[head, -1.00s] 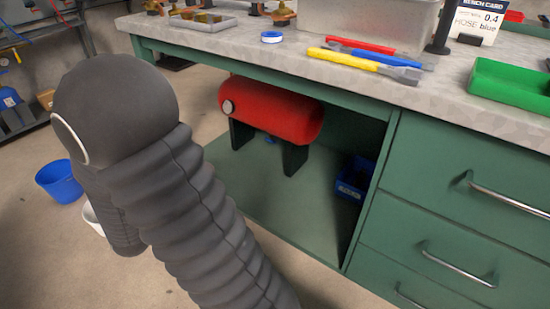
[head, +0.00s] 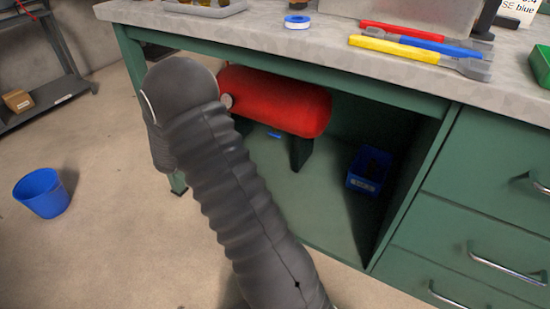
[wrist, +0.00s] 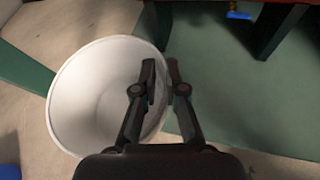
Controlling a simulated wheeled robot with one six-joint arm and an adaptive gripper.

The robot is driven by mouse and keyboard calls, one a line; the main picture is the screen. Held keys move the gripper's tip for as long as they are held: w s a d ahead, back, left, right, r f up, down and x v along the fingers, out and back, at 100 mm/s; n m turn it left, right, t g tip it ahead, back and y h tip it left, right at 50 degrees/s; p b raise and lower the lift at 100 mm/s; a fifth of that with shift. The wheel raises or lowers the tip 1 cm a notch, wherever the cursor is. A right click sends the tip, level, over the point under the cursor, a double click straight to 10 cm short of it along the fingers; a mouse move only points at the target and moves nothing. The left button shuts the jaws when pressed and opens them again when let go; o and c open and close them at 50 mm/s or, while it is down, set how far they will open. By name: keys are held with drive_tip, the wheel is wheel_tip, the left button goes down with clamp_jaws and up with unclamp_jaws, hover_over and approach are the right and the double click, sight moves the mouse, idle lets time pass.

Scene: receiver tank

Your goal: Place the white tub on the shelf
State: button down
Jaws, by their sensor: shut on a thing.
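The white tub (wrist: 95,95) shows in the wrist view, seen from above into its open, empty inside. My gripper (wrist: 162,75) is shut on its right rim, one finger on each side of the wall. In the head view the tub and my gripper are hidden behind my arm. The green lower shelf (head: 315,222) of the bench lies to the right of my arm in the head view. It also shows in the wrist view (wrist: 220,85), right of the tub.
A red tank (head: 285,102) on black supports and a blue bin (head: 369,170) stand on the shelf. The benchtop (head: 250,30) overhangs it. A blue bucket (head: 42,193) stands on the floor at left. A dark rack (head: 45,75) stands behind. Shelf space in front of the tank is clear.

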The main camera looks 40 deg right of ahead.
drive_tip(key=d+f+m+g+h+b, duration=0.25)
drive_tip(key=d+f+m+g, duration=0.7)
drive_tip(key=d+f, duration=0.7)
drive_tip(key=shift+g+h, duration=0.35)
drive_tip(key=shift+s+r+b+x, duration=0.1)
drive_tip(key=shift+s+b+x, duration=0.05)
drive_tip(key=shift+x, duration=2.65)
drive_tip(key=shift+s+r+b+x, duration=0.1)
drive_tip(key=shift+s+r+x, duration=0.05)
drive_tip(key=shift+x, duration=2.6)
drive_tip(key=shift+s+r+b+x, duration=0.1)
drive_tip(key=shift+s+b+x, duration=0.05)
drive_tip(key=shift+x, duration=2.65)
drive_tip(key=shift+d, duration=0.1)
drive_tip(key=shift+f, duration=0.1)
drive_tip(key=c, duration=1.2)
unclamp_jaws()
